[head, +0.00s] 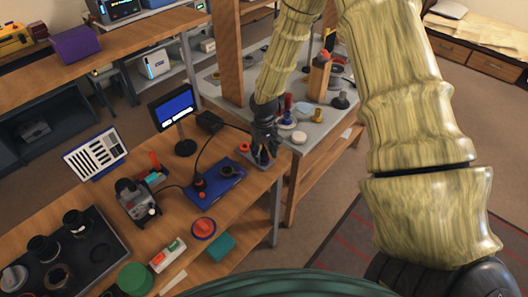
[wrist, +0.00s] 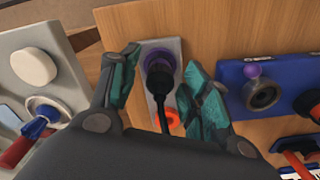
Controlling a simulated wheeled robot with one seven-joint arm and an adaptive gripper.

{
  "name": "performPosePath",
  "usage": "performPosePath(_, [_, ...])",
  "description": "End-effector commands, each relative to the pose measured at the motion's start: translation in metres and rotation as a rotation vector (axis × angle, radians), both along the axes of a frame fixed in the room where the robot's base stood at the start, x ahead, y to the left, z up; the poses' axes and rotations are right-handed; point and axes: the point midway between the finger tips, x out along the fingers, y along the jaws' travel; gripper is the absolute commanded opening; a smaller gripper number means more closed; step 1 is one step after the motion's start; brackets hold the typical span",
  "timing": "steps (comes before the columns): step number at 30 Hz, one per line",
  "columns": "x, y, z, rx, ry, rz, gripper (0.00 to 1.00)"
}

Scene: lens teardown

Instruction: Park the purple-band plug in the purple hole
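A black plug (wrist: 160,82) stands over the purple-ringed hole (wrist: 158,55) of a small grey plate (wrist: 144,49) in the wrist view. Its dark stem runs toward the camera, and its lower end is hidden, so I cannot tell how deep it sits. An orange ring (wrist: 168,121) lies on the same plate, partly behind the stem. My gripper (wrist: 160,72) is open, with a teal finger on each side of the plug and visible gaps between. In the head view my gripper (head: 263,150) is low over the plate at the bench's right end.
A grey side table (head: 315,125) with several upright parts stands close behind.

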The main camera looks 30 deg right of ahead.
Motion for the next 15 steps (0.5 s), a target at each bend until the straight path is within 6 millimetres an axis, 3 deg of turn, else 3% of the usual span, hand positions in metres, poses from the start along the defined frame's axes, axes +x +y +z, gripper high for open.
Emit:
performPosePath(8, [0.000, 0.000, 0.005, 0.000, -0.001, -0.001, 0.47])
performPosePath(15, [0.001, 0.000, 0.035, 0.001, -0.003, 0.000, 0.47])
